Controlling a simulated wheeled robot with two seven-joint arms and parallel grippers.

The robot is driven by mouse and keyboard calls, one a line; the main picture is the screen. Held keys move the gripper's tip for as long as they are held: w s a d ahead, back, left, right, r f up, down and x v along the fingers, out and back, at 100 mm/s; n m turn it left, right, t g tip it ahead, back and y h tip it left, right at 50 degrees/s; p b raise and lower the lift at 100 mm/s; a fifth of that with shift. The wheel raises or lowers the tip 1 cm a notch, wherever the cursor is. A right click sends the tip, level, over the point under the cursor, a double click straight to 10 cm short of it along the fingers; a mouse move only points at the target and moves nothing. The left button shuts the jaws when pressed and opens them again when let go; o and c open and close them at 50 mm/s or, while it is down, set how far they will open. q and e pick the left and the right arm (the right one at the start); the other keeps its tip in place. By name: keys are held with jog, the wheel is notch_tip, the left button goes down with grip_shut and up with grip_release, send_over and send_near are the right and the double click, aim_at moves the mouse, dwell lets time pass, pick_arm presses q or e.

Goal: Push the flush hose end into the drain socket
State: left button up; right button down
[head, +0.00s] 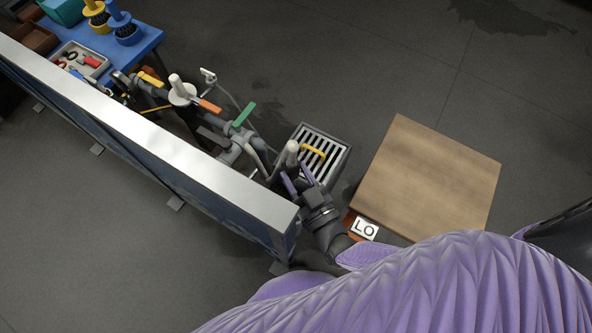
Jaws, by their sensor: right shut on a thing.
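My right gripper (300,185) reaches in from the lower right beside the end of the metal-topped panel. Its purple fingers are shut on a pale grey piece that looks like the flush hose end (291,154), with its rounded tip upward. A grey hose (256,160) curves close by on the left. The drain grate (330,173), a dark slatted box, lies on the floor just right of and beyond the fingers. A yellow curved piece (314,151) sits over the slats. I cannot make out the drain socket clearly. My left gripper is out of view.
A long panel with a metal top (180,142) stands to the left. Pipework with a green lever (244,113) and an orange lever (209,105) runs behind it. A wooden-topped box (430,175) stands right of the drain. A blue table (140,40) holds tools. Floor beyond is clear.

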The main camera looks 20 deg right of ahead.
jog(key=shift+s+f+b, duration=0.25)
jog(key=shift+f+b, duration=0.05)
jog(key=shift+f, duration=0.45)
pick_arm(q)
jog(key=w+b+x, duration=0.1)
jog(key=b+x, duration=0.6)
jog(key=b, duration=0.1)
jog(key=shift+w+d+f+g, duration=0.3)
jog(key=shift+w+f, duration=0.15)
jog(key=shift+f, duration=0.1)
pick_arm(e)
notch_tip(320, 180, down, 10)
jog(key=s+g, duration=0.1)
jog(key=shift+s+f, duration=0.25)
jog(key=shift+s, duration=0.05)
pick_arm(q)
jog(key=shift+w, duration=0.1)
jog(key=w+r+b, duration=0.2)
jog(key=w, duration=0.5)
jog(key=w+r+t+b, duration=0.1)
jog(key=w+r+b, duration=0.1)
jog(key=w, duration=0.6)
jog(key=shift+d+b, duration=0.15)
jog(key=shift+b, duration=0.55)
pick_arm(e)
jog(key=shift+f, duration=2.9)
jog(key=shift+f, duration=0.7)
